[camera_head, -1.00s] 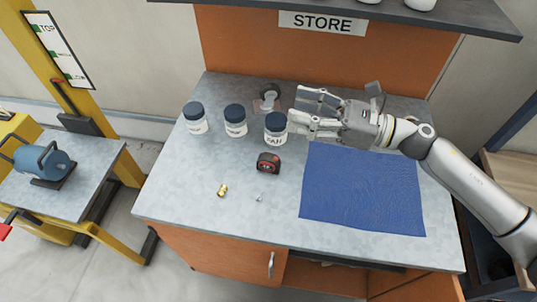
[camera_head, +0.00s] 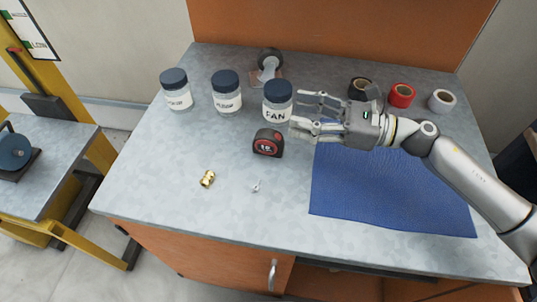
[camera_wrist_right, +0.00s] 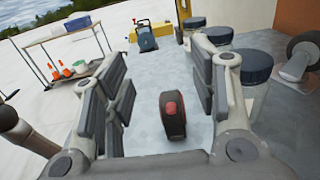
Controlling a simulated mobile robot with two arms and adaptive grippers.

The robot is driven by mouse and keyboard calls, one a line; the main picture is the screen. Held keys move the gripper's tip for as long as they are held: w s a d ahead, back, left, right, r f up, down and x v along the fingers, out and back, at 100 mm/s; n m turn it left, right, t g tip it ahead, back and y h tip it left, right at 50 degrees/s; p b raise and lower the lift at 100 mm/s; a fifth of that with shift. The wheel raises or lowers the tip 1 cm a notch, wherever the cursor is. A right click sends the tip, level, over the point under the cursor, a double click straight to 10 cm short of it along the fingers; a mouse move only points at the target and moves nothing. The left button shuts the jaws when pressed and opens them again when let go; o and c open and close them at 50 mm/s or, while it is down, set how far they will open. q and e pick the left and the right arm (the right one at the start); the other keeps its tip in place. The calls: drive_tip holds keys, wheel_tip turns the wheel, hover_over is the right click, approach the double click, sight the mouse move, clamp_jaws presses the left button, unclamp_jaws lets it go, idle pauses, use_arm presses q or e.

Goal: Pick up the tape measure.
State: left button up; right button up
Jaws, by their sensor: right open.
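The tape measure (camera_head: 268,142) is black with a red face and stands on the grey worktop, in front of the jar labelled FAN. In the right wrist view the tape measure (camera_wrist_right: 172,115) shows between my open fingers, beyond their base. My right gripper (camera_head: 298,115) is open and empty, just right of the tape measure and beside the FAN jar. Its fingers point left. I cannot tell its exact height above the worktop. My left gripper is not in view.
Three dark-lidded jars, among them the FAN jar (camera_head: 277,103), stand behind the tape measure. A brass fitting (camera_head: 207,179) and a small screw (camera_head: 256,187) lie in front. A blue mat (camera_head: 390,195) is at the right. Three tape rolls, one red (camera_head: 401,95), stand behind my arm.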

sight(281, 140)
wheel_tip(281, 140, down, 9)
drive_tip(key=shift+f, duration=0.2)
drive_tip(key=shift+x, duration=1.05)
drive_tip(key=p+x, duration=0.2)
drive_tip(key=x, duration=0.2)
drive_tip(key=shift+a+r, duration=0.15)
drive_tip(key=shift+a, duration=0.1)
drive_tip(key=shift+w+a, duration=0.15)
drive_tip(key=shift+a, duration=0.35)
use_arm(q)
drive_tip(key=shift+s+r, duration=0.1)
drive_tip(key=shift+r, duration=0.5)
use_arm(e)
drive_tip(key=shift+d, duration=0.1)
clamp_jaws()
